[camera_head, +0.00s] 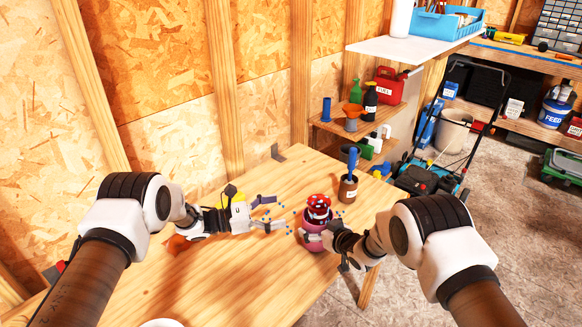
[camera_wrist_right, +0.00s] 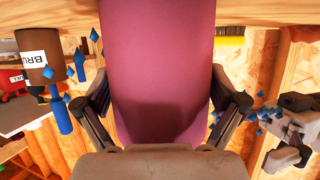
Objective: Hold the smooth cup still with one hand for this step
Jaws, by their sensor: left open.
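The smooth cup (camera_head: 318,237) is pink and stands upright on the wooden bench near its right side. Something red with pale spots (camera_head: 319,206) shows at its top. My right gripper (camera_head: 315,239) is at the cup's front, and in the upside-down right wrist view the pink cup wall (camera_wrist_right: 160,70) fills the space between its fingers (camera_wrist_right: 160,104), one against each side. My left gripper (camera_head: 268,213) is open and empty, left of the cup and apart from it, fingers pointing right.
A brown labelled pot (camera_head: 347,190) with a blue-handled brush stands behind the cup. Small blue diamond shapes (camera_head: 287,224) show around the grippers. The wooden bench (camera_head: 235,285) is mostly clear in front. A shelf (camera_head: 375,122) with bottles and a mower (camera_head: 430,178) are beyond the bench.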

